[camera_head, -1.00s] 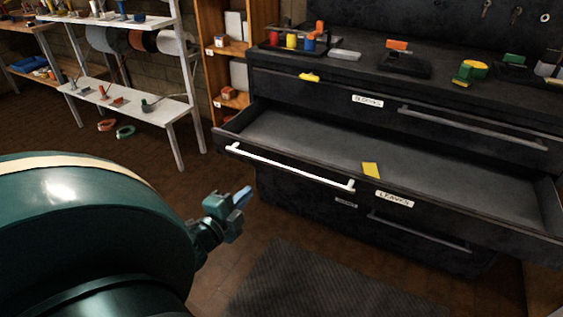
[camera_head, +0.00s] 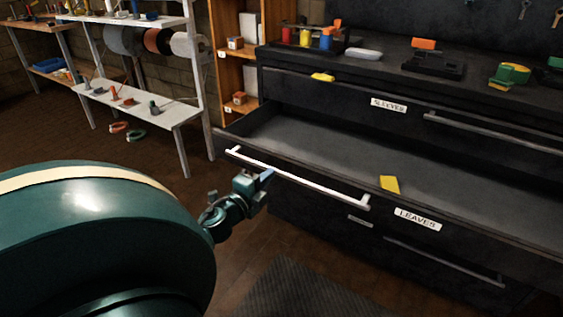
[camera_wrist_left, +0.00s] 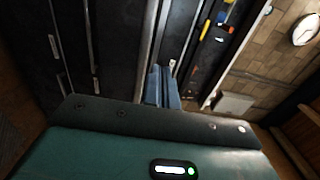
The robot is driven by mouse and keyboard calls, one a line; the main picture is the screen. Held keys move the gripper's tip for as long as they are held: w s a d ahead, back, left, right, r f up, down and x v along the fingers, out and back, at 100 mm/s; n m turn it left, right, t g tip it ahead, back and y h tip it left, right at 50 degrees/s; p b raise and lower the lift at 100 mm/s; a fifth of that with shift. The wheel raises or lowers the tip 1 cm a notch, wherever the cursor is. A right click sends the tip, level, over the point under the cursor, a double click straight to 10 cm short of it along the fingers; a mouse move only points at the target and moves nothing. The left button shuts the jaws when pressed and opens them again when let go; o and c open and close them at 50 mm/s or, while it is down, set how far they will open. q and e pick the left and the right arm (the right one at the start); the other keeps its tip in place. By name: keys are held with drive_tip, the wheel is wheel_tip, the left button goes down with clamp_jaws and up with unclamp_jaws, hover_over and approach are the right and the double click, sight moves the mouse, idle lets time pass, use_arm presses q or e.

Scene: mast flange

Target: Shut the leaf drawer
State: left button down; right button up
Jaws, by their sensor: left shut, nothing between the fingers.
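The leaf drawer (camera_head: 330,150) is pulled out of the black cabinet and stands open. Its front bears a white label reading LEAVES (camera_head: 417,219) and a white bar handle (camera_head: 296,178). A yellow piece (camera_head: 389,184) lies at its front edge beside the label. My left gripper (camera_head: 266,176) is shut and empty, with its blue fingertips close to the drawer front near the handle; I cannot tell whether they touch. In the left wrist view the shut fingers (camera_wrist_left: 161,86) point at dark drawer fronts. My right gripper is not in view.
The sleeves drawer (camera_head: 390,105) above is shut, with a yellow piece (camera_head: 322,77) on its front. Cups and tools stand on the cabinet top. A white shelf rack (camera_head: 150,105) and a wooden shelf (camera_head: 233,50) stand left. Floor before the cabinet is clear except a dark mat (camera_head: 300,290).

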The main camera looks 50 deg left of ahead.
sight(288, 158)
use_arm(q)
drive_tip(key=x, duration=0.6)
drive_tip(key=shift+b, duration=0.3)
drive_tip(key=shift+w+a, duration=0.15)
drive_tip(key=shift+w, duration=0.35)
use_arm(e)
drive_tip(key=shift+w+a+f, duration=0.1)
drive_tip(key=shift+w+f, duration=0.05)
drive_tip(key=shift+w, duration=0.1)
use_arm(q)
drive_tip(key=shift+w, duration=0.1)
